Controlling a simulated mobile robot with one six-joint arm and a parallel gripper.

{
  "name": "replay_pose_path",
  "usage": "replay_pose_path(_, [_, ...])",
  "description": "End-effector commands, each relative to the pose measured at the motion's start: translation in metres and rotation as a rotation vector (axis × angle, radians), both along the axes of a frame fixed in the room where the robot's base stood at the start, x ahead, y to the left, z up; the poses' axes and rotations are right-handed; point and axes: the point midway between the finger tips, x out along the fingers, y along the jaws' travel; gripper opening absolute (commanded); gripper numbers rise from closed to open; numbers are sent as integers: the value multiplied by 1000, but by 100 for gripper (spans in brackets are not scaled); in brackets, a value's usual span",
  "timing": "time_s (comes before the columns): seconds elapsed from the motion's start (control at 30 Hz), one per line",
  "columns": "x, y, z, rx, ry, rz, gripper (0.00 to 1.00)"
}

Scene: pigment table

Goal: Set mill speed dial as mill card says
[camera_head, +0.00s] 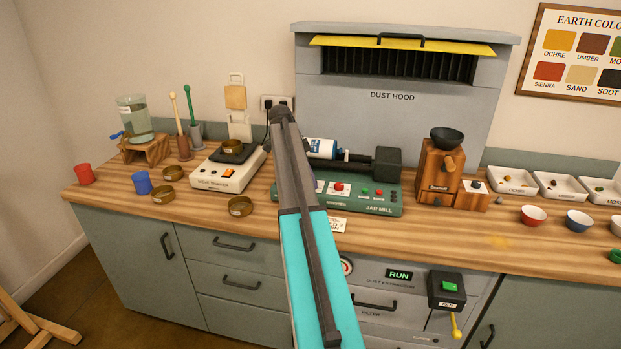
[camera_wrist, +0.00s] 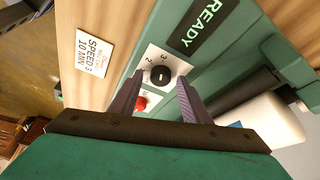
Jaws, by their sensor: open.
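The jar mill (camera_head: 375,206) is a green-based machine on the wooden counter, partly hidden behind my arm in the head view. In the wrist view its black speed dial (camera_wrist: 160,76) sits on a white plate with a 2 and a 3 readable; a small pale mark shows on it, but the number it points at is unclear. The mill card (camera_wrist: 93,52) reads "SPEED 3, 10 MIN"; it also lies before the mill in the head view (camera_head: 337,224). My gripper (camera_wrist: 161,82) is open, its fingertips on either side of the dial; contact cannot be told.
A red knob (camera_wrist: 141,104) is close to my left finger. A READY display (camera_wrist: 197,30) is above the dial, and the white jar (camera_wrist: 270,119) lies at the right.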

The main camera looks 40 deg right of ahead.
Motion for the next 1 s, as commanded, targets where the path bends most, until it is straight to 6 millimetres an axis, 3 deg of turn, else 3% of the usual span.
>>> replay_pose_path(0.27, [6,6,19,-1,-1,1,43])
replay_pose_path(1.0, [30,39,117,0,0,0,43])
